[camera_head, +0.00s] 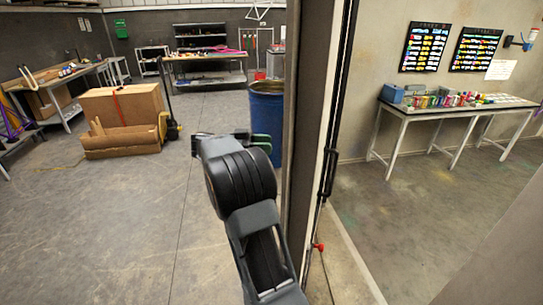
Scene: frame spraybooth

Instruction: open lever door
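A tall, narrow upright (303,120) with a dark face and a pale edge stands right of the middle, seen nearly edge-on. I cannot tell whether it is the door leaf or its frame. A thin black rod runs down its right side, with a thicker black handle-like part (327,172) on it. I cannot tell whether this is the lever. My arm reaches up from the bottom, left of the upright. My gripper (235,136) is mostly hidden behind my wrist, apart from the handle-like part; its fingers cannot be made out.
A blue barrel (266,108) stands behind my gripper, close to the upright. A cardboard box (122,104) and a pallet truck (169,126) stand further left. Right of the upright, a table (440,108) with cans stands by the wall. A small red knob (319,246) sits low by the upright.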

